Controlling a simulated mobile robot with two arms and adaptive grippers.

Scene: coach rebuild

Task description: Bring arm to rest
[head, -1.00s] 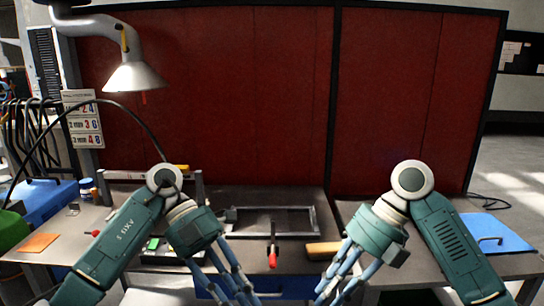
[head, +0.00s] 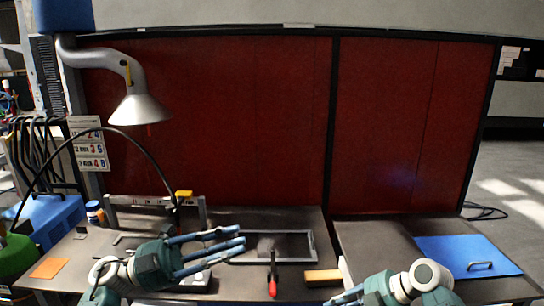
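My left gripper (head: 238,241) is in the lower left of the head view, over the workbench (head: 375,238). Its long blue-grey fingers point right, with gaps between them, and nothing is held. It looks open. Its fingertips lie in front of the left end of a grey metal frame (head: 316,246); I cannot tell if they touch it. My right gripper (head: 345,298) is at the bottom edge, right of centre. Only part of its fingers shows beside my green wrist and white joint, so its opening is hidden. Most of both arms is out of view.
A red-handled tool (head: 272,285) lies at the frame's front, with a wooden block (head: 322,276) to its right. A blue panel with a handle (head: 450,252) lies at right. An orange sheet (head: 48,268) lies at left. A lamp (head: 140,108) hangs before the red wall (head: 230,120).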

